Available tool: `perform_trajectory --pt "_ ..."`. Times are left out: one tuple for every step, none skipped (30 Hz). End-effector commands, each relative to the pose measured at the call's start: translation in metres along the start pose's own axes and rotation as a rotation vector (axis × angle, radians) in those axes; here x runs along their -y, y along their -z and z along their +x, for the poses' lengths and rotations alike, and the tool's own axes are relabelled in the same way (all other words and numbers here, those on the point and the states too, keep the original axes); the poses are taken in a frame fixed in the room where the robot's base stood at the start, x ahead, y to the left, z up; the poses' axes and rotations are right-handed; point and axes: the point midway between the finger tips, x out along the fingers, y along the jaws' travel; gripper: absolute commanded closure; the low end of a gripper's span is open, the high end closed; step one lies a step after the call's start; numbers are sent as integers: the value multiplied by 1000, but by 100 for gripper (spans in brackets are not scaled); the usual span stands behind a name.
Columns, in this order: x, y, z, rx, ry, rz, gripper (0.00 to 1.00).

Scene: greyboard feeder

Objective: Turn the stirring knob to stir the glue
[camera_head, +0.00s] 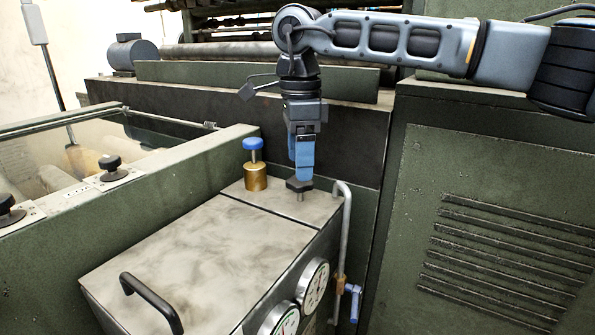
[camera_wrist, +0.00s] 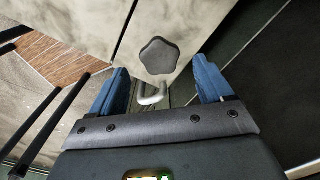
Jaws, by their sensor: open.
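The stirring knob, a black star-shaped knob (camera_head: 299,185), stands on a short metal stem at the back right of the grey box top (camera_head: 200,245). In the wrist view the knob (camera_wrist: 159,57) appears between and slightly beyond the two blue fingers. My gripper (camera_head: 303,176) points straight down over the knob, its fingertips right at or just above the knob's top. In the wrist view my gripper (camera_wrist: 161,68) is open, with a clear gap between each finger and the knob. The head view does not show whether the fingers touch it.
A brass cylinder with a blue cap (camera_head: 254,170) stands left of the knob. A bent metal pipe (camera_head: 343,230) with a blue valve handle (camera_head: 354,302) rises close on the right. A black bar handle (camera_head: 152,302) and gauges (camera_head: 312,285) are nearer. Green machine walls stand behind and right.

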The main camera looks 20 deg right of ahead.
Motion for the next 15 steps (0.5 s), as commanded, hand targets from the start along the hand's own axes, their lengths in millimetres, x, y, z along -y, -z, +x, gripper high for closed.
perform_trajectory --pt "-1 0 9 0 -2 0 20" --pt "-1 0 13 0 -2 0 20" --pt "-1 0 18 0 -3 0 20" --pt "0 0 21 1 -2 0 20" --pt "0 0 24 1 -1 0 20" --pt "0 0 27 1 0 1 20" --pt "0 0 29 1 0 0 20" --pt "0 0 30 1 0 0 20" --pt "0 0 32 1 0 0 20" --pt "0 0 33 1 0 0 20" --pt "0 0 34 1 0 0 20" --pt "0 0 34 1 0 0 20" --pt "0 0 34 1 0 0 20" --pt "0 0 34 1 0 0 20" --pt "0 0 34 1 0 0 20"
